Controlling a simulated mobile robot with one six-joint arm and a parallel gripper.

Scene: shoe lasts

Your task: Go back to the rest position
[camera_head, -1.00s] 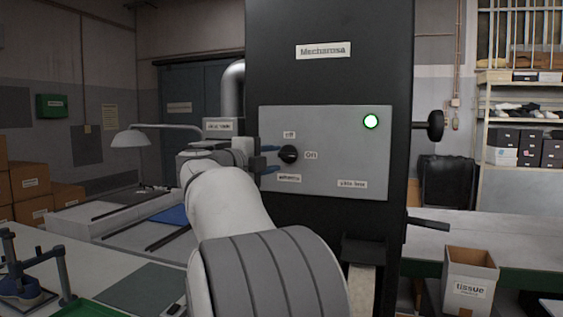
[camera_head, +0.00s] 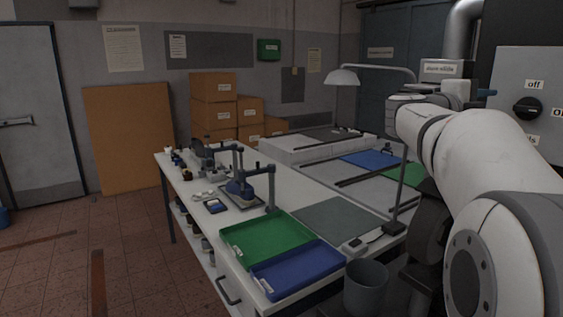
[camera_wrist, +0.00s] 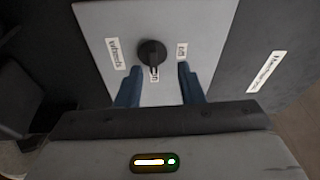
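My gripper (camera_wrist: 160,85) is open and empty in the wrist view, its two blue fingers spread apart. Beyond the fingertips is a black rotary knob (camera_wrist: 151,53) on a grey panel (camera_wrist: 203,20). The knob's pointer appears turned towards the "On" label, and the "off" label is to its right. In the head view the knob (camera_head: 527,108) is at the right edge, with a gap between it and the blue fingertip (camera_head: 488,92). My white arm hides most of the gripper there.
A white workbench (camera_head: 315,187) holds a green tray (camera_head: 262,226), a blue tray (camera_head: 335,258), a grey mat and shoe-last stands. A lamp (camera_head: 343,77) stands behind. A grey bin (camera_head: 366,290) is at the front. Cardboard boxes (camera_head: 213,87) are stacked at the back.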

